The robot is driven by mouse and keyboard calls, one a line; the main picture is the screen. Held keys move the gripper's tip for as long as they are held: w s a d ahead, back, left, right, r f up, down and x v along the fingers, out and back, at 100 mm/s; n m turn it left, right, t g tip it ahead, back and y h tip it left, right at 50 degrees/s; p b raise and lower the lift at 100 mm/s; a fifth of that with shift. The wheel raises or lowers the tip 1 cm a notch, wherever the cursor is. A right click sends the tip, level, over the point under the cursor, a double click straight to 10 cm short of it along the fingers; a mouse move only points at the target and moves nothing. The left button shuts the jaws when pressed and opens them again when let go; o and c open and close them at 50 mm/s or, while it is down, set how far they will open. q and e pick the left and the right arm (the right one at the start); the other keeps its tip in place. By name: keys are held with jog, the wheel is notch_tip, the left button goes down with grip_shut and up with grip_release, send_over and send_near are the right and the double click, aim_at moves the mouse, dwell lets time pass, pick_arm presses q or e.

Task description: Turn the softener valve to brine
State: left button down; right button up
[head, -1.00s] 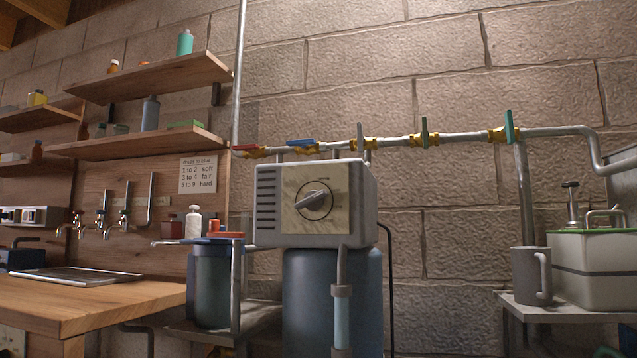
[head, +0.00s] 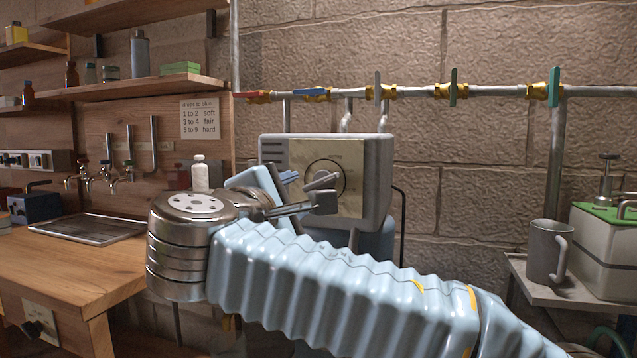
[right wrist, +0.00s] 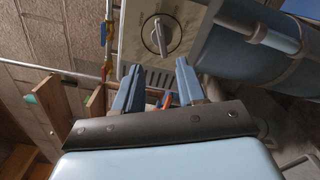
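The softener valve head is a grey box (head: 383,150) with a cream dial plate (head: 352,155) in the head view. Its grey knob (head: 325,181) has a bar that tilts from lower left to upper right; my gripper partly covers it. In the right wrist view the knob (right wrist: 159,37) shows whole on the cream plate, just beyond the fingertips. My right gripper (head: 304,188) is in front of the dial, to its lower left. In the right wrist view its two blue fingers (right wrist: 158,84) are apart with nothing between them. My left gripper is not in view.
A blue tank (head: 378,244) stands under the valve head. A pipe (head: 418,92) with several coloured valve handles runs above it. A wooden counter (head: 75,268) with a metal tray (head: 88,229) is at left. A grey mug (head: 545,252) and a white box (head: 604,250) stand at right.

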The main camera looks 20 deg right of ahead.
aim_at(321, 183)
jog(key=p+x, duration=0.1)
jog(key=x, duration=1.1)
jog(key=shift+w+d+f, duration=0.1)
jog(key=shift+w+f, duration=0.05)
jog(key=shift+w, duration=0.05)
jog(key=shift+c, duration=0.5)
grip_shut()
